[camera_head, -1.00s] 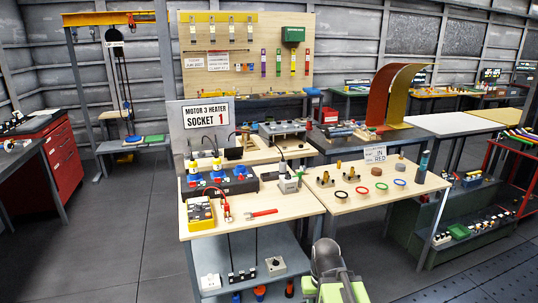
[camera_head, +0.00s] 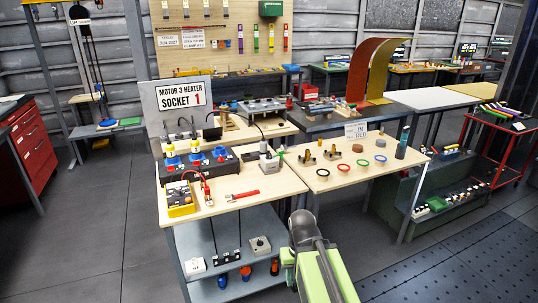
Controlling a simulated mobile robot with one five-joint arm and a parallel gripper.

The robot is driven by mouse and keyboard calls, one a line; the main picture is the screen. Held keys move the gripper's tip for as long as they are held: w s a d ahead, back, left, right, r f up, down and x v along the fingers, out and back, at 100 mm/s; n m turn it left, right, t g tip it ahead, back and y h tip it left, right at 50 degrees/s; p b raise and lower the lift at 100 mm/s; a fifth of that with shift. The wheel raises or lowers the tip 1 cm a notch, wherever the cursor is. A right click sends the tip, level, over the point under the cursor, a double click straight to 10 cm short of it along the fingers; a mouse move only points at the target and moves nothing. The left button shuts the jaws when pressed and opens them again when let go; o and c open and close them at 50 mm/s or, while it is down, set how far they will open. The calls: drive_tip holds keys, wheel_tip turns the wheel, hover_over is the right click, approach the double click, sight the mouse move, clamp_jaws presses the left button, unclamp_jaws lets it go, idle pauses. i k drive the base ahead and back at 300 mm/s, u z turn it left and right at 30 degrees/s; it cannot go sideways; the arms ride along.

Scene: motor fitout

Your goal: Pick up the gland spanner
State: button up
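A red spanner (camera_head: 243,195) with an open jaw at one end lies flat on the pale wooden top of the near-left bench (camera_head: 225,207). It is near the front edge, to the right of the yellow meter, and I take it to be the gland spanner. My arm (camera_head: 325,265) rises from the bottom of the picture, in front of the benches and to the right of the spanner, clear of it. Its fingers cannot be made out, so its hold is not shown. Nothing covers the spanner.
A yellow meter (camera_head: 180,198) with red leads stands left of the spanner. A black box (camera_head: 205,170) with blue sockets is behind, and a grey block (camera_head: 270,163) is behind right. A lower shelf (camera_head: 215,287) holds boxes. The right bench (camera_head: 330,183) carries rings and brass fittings.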

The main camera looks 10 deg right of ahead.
sight(241, 195)
drive_tip(key=z, duration=1.15)
drive_tip(key=i, duration=1.85)
drive_tip(key=u, duration=0.5)
drive_tip(key=k, duration=0.15)
drive_tip(key=u, duration=3.55)
drive_tip(key=k, duration=0.1)
drive_tip(key=z, duration=0.2)
drive_tip(key=i, duration=0.95)
